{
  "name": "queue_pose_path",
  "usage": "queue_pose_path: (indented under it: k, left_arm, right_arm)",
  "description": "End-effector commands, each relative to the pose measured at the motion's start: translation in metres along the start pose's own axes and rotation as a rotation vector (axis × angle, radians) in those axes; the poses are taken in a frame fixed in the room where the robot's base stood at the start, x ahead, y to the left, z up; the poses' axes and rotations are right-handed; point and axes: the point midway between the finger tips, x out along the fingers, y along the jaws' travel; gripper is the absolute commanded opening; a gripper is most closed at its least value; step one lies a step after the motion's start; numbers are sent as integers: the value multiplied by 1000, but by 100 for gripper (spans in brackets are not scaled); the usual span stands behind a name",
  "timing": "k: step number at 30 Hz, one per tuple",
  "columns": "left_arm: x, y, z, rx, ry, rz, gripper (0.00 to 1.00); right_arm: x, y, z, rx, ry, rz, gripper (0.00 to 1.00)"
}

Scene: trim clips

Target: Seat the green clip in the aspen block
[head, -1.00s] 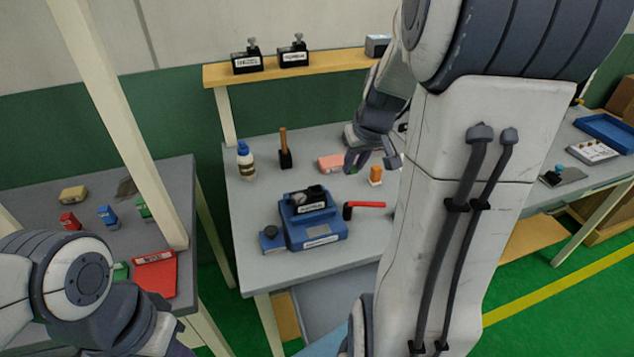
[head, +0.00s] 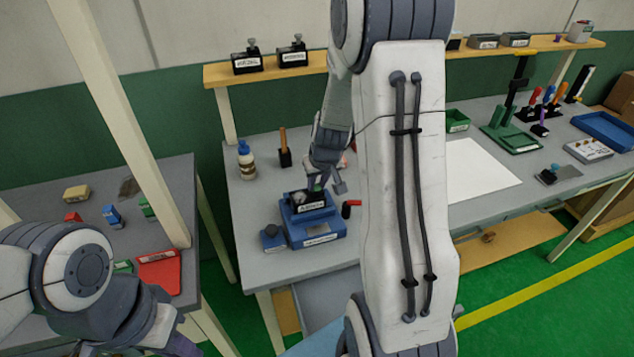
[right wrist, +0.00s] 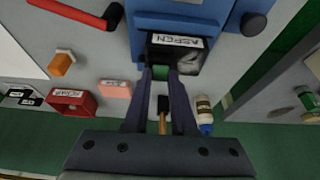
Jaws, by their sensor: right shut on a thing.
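The black aspen block (right wrist: 163,56), labelled ASPEN, sits in the blue fixture (right wrist: 185,22) on the bench. It also shows in the head view (head: 311,208), in the same fixture (head: 320,232). My right gripper (right wrist: 160,75) is shut on the green clip (right wrist: 160,73), at the block's near edge in the right wrist view. In the head view my right gripper (head: 325,184) is just above and behind the block, pointing down. The fingers hide part of the clip, and I cannot tell whether it touches the block.
A red handle (right wrist: 75,12) sticks out beside the fixture. A glue bottle (head: 245,160) and a wooden-handled tool (head: 284,149) stand behind it. A pink box (right wrist: 115,90), an orange piece (right wrist: 62,64) and a red scrap bin (right wrist: 72,103) are nearby. My right arm hides the bench's middle.

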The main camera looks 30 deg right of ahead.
Motion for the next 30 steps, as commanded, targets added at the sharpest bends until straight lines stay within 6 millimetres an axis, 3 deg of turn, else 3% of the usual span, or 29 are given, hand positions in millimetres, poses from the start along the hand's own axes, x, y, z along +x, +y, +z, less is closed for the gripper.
queue_pose_path:
  k: [7,8,9,10,21,26,30]
  left_arm:
    - [6,0,0,0,0,0,27]
    - [5,0,0,0,0,0,27]
    - [4,0,0,0,0,0,27]
    - [4,0,0,0,0,0,27]
    - [0,0,0,0,0,0,27]
    - [-3,0,0,0,0,0,27]
    - [8,-1,0,0,0,0,27]
  right_arm:
    - [5,0,2,1,0,0,0]
    - [4,0,2,1,0,0,36]
    - [3,0,2,1,0,0,51]
    - [3,0,2,1,0,0,54]
    - [2,0,1,-1,-2,0,54]
    - [-23,0,0,0,4,1,54]
    - [-44,5,1,0,7,1,54]
